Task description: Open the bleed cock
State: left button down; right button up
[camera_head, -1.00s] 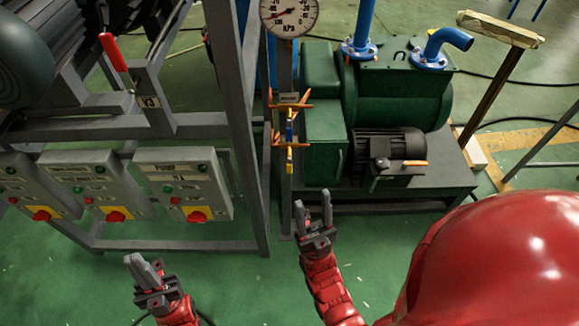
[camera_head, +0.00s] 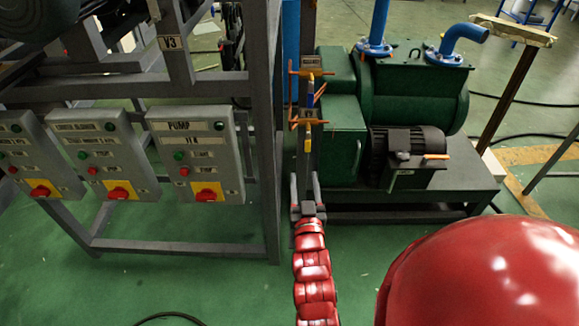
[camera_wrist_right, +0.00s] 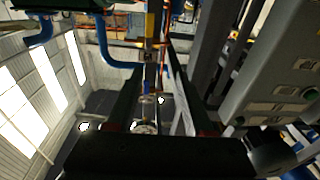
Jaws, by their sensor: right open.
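A grey post (camera_head: 307,25) carries copper-coloured pipe fittings (camera_head: 311,73) with small yellow and blue parts (camera_head: 310,98). A second small yellow part (camera_head: 307,138) sits lower on it. I cannot tell which is the bleed cock. My right gripper (camera_head: 306,186) is open and empty, below these fittings in the head view. In the right wrist view, my dark fingers (camera_wrist_right: 154,85) spread to both sides of the line of sight, with a yellow part (camera_wrist_right: 149,28) and a blue part (camera_wrist_right: 147,87) showing between them. My left gripper is out of view.
A grey frame upright (camera_head: 266,150) stands close left of the post. Control boxes, including one marked PUMP (camera_head: 196,160), hang further left. A green pump (camera_head: 405,95) with a dark motor (camera_head: 400,150) stands to the right.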

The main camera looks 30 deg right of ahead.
aim_at(308, 146)
jog(key=shift+m+g, duration=0.4)
jog(key=shift+g, duration=0.3)
jog(key=x, duration=0.5)
jog(key=d+f+b+x, duration=0.1)
jog(key=x, duration=0.5)
jog(key=s+f+x, duration=0.1)
jog(key=x, duration=0.5)
jog(key=shift+w+d, duration=0.1)
jog(key=shift+d, duration=0.2)
grip_shut()
